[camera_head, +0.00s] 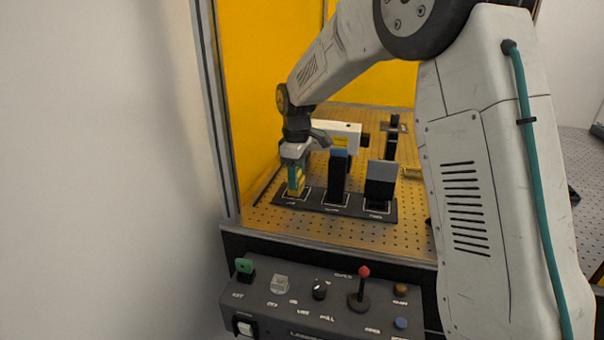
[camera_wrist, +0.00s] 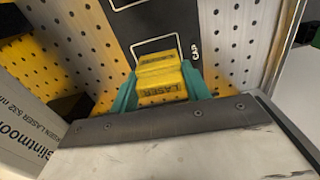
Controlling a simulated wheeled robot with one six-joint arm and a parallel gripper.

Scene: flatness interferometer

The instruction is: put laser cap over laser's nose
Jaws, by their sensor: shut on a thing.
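The yellow laser cap (camera_wrist: 160,78) is between the teal fingers of my gripper (camera_wrist: 162,92) in the wrist view. It is at the outlined slot marked "CAP" on the dark holder plate (camera_wrist: 134,18); whether it touches the plate I cannot tell. In the head view my gripper (camera_head: 297,176) points down at the plate's left end, shut on the cap (camera_head: 296,187). The white laser (camera_head: 343,133) lies behind the plate, partly hidden by my gripper and a dark block. Part of its labelled body (camera_wrist: 25,130) shows at left in the wrist view.
Two dark upright pieces, one with a blue top (camera_head: 338,172) and one with a grey top (camera_head: 380,180), stand on the plate right of the cap. A control panel (camera_head: 320,303) with a red-tipped lever is in front. A frame post (camera_head: 216,110) stands left.

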